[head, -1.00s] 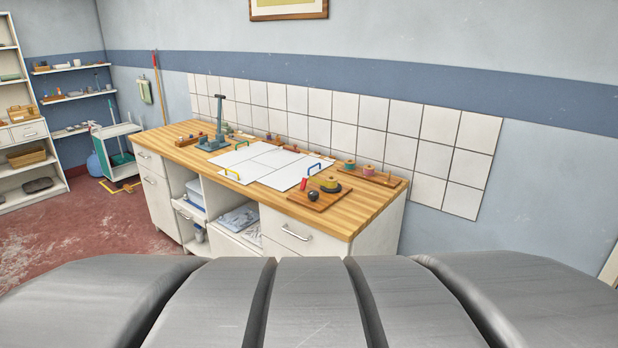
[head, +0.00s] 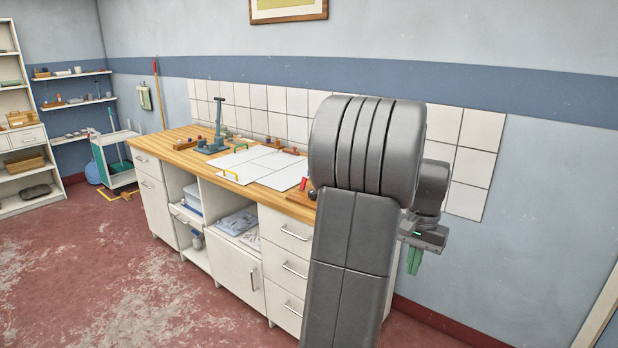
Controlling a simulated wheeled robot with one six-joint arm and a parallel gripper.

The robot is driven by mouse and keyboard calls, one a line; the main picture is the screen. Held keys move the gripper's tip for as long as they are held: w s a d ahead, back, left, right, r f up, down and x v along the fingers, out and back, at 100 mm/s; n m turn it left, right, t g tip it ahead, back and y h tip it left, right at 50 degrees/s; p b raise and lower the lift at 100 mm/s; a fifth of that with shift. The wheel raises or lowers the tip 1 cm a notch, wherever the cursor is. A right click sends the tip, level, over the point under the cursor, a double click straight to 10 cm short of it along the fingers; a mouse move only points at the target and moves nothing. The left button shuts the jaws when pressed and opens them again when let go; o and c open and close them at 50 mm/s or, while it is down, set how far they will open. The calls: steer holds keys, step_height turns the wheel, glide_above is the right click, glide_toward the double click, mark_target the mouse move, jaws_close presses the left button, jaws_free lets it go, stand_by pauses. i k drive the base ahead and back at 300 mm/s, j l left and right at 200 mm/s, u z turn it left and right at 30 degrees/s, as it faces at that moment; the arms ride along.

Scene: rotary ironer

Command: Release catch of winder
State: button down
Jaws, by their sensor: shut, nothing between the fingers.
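My gripper (head: 413,262) hangs at the right of the head view, past the bench's right end, with its green fingers pointing down. It is shut and empty, well apart from anything on the bench. At the bench's right end a red piece (head: 304,184) and a dark round knob (head: 312,195) show at the edge of my arm. They belong with a small wooden board that is mostly hidden behind my arm. I cannot tell for sure that this is the winder, and no catch can be made out.
The wooden-topped bench (head: 180,152) stands along the tiled wall. A cart (head: 115,158) and shelves are far left. The red floor in front is clear.

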mark_target(303, 182)
steer(key=i+j, duration=0.2)
steer(key=i, duration=0.3)
steer(key=i+j, duration=0.25)
steer(key=i, duration=0.25)
steer(key=i+j, duration=0.2)
steer(key=i, duration=0.3)
steer(key=i+j, duration=0.25)
steer(key=i, duration=0.3)
steer(key=i+j, duration=0.2)
steer(key=i, duration=0.3)
steer(key=z, duration=0.05)
